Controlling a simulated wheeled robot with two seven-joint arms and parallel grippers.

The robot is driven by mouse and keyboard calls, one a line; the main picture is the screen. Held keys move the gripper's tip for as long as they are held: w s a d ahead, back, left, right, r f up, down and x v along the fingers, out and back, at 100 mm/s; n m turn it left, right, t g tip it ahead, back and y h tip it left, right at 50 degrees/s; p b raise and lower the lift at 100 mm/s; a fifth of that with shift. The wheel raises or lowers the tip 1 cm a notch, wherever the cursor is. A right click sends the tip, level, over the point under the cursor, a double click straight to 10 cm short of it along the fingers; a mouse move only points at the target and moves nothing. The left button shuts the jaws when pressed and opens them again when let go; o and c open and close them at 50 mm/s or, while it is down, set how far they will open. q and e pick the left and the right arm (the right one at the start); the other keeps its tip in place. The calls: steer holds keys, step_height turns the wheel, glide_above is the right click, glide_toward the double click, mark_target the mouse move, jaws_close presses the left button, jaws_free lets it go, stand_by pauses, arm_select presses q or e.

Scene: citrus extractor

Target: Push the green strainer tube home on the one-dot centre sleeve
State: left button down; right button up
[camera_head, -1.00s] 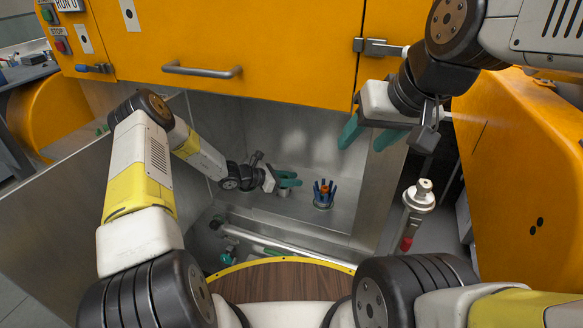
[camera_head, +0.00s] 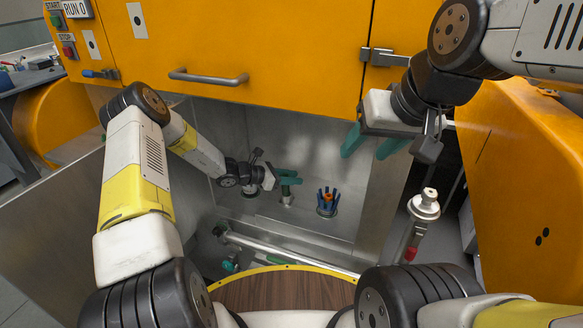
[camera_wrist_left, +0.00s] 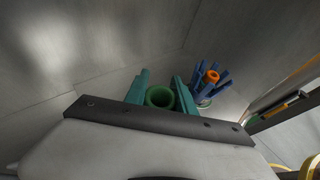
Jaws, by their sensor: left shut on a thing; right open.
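My left gripper (camera_head: 288,181) reaches into the grey metal bay and is shut on the green strainer tube (camera_wrist_left: 160,97). In the left wrist view the tube's round open top shows between the two teal fingers. In the head view the tube is mostly hidden by the fingers. A small metal base (camera_head: 286,201) shows just below them in the middle of a row. I cannot make out dots on it, nor how far the tube sits down on a sleeve. My right gripper (camera_head: 370,150) is open and empty, high at the bay's right side.
A blue pronged cup (camera_head: 327,202) with an orange core (camera_wrist_left: 211,77) stands right of the tube. Another base (camera_head: 250,193) is on the left. A metal rail (camera_head: 290,252) crosses in front. A white-topped post (camera_head: 424,204) stands at right. The yellow cabinet door (camera_head: 240,40) overhangs the bay.

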arm_select(q)
steer(key=shift+d+r, duration=0.15)
steer(key=shift+r, duration=0.75)
